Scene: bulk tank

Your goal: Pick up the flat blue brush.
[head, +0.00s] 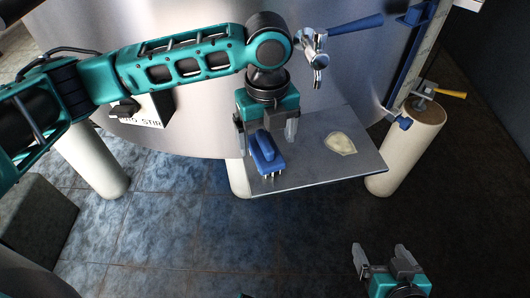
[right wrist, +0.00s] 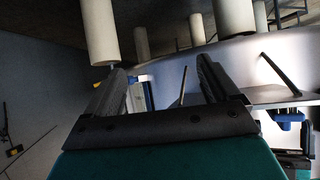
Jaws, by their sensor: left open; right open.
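The flat blue brush (head: 267,158) lies on the steel shelf (head: 310,172), near its front left part, with its raised handle up and bristles at the lower edge. My left gripper (head: 266,142) is open above the shelf, with one finger on each side of the brush as seen from the head. I cannot tell whether the fingers touch it. My right gripper (head: 380,252) is open and empty, low in front of the shelf. Its two dark fingers also show in the right wrist view (right wrist: 160,85), with nothing gripped between them.
A pale flat patch (head: 340,143) lies on the shelf right of the brush. Above the shelf, the steel tank (head: 205,110) carries a tap (head: 314,58) with a blue lever. A pale leg (head: 402,150) stands right of the shelf. The tiled floor in front is clear.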

